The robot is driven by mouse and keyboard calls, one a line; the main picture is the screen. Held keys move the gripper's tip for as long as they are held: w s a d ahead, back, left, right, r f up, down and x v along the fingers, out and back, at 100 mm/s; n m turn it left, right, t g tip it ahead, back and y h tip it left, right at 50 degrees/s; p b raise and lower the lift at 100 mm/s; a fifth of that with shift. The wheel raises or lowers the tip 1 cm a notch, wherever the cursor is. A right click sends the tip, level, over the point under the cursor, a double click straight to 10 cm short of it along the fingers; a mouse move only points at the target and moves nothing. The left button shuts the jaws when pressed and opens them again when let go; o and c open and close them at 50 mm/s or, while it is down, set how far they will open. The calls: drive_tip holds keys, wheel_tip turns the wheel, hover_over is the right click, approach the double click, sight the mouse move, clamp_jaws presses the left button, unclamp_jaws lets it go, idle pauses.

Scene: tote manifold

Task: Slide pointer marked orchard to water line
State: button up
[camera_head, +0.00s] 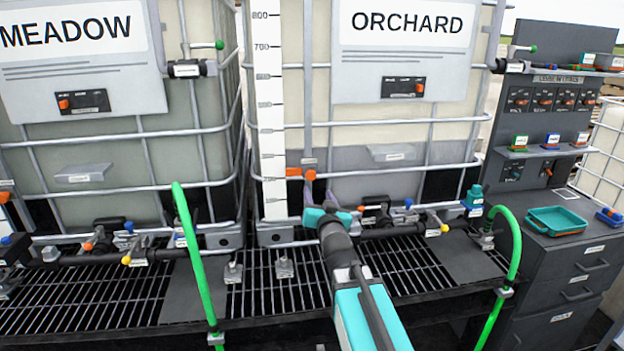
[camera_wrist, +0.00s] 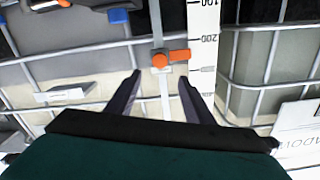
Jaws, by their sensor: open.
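The orange pointer (camera_head: 300,172) sits on a thin vertical rail just right of the white scale (camera_head: 271,110), in front of the Orchard tank (camera_head: 455,85). In the wrist view the pointer (camera_wrist: 170,58) is beside the scale (camera_wrist: 203,45), slightly past the 200 mark toward higher numbers. The tank's contents show a grey lower part and a cream upper part; their boundary, the water line (camera_head: 345,147), looks higher than the pointer in the head view. My gripper (camera_head: 318,186) is open and empty, its fingers reaching toward the pointer. In the wrist view the fingertips (camera_wrist: 159,77) are spread either side of the rail, apart from the pointer.
Metal cage bars cross the tank fronts. The Meadow tank (camera_head: 80,165) stands at left. Valves and pipes run low, above a black grating (camera_head: 255,300). Green hoses (camera_head: 190,240) rise in front. A grey cabinet (camera_head: 575,275) with a teal tray (camera_head: 556,220) stands at right.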

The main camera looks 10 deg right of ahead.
sight(311, 176)
drive_tip(key=shift+w, duration=6.2)
clamp_jaws()
drive_tip(key=shift+a, duration=0.1)
